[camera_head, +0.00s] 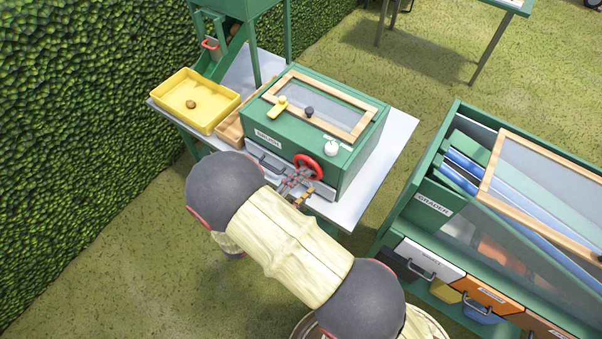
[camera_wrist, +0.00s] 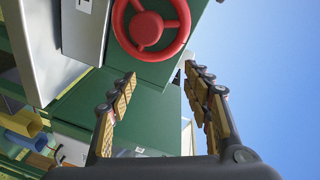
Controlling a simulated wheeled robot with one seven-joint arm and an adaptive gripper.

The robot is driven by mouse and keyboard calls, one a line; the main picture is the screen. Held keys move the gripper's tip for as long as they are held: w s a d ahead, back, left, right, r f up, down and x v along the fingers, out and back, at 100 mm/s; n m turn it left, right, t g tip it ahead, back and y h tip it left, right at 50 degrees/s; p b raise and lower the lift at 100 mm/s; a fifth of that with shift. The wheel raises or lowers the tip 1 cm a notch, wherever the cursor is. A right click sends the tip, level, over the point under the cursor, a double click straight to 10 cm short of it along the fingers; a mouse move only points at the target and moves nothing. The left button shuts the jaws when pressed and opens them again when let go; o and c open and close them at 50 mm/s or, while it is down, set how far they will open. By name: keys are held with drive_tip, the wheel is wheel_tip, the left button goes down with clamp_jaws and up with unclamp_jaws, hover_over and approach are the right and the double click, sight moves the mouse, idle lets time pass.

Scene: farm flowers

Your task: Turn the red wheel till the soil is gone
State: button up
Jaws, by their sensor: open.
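The red wheel (camera_head: 309,167) is on the front of the green brush box (camera_head: 352,166), near its right side. In the wrist view the wheel (camera_wrist: 146,29) is at the top, with its hub and spokes facing me. My gripper (camera_head: 298,184) is just in front of the box, close to the wheel's lower left. In the wrist view my gripper (camera_wrist: 161,76) is open and empty, its two fingers spread below the wheel and apart from it. The inside of the box behind its wood-framed window (camera_head: 330,107) is too dim to tell any soil.
A yellow tray (camera_head: 172,111) with one brown potato (camera_head: 191,104) stands left of the box, under a green chute (camera_head: 224,54). The green grader (camera_head: 437,199) with coloured drawers stands at the right. Grass separates the two stations; a hedge (camera_head: 90,110) lines the left.

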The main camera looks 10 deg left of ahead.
drive_tip(key=s+a+f+n+t+y, duration=0.2)
drive_tip(key=a+f+n+y, duration=0.15)
drive_tip(key=a+n, duration=0.2)
drive_tip(key=x, duration=0.7)
drive_tip(key=shift+w+d+f, duration=0.2)
drive_tip(key=shift+w+d, duration=0.05)
drive_tip(key=shift+d, duration=0.25)
drive_tip(key=shift+h, duration=0.25)
drive_tip(key=c, duration=0.3)
drive_tip(key=c, duration=0.9)
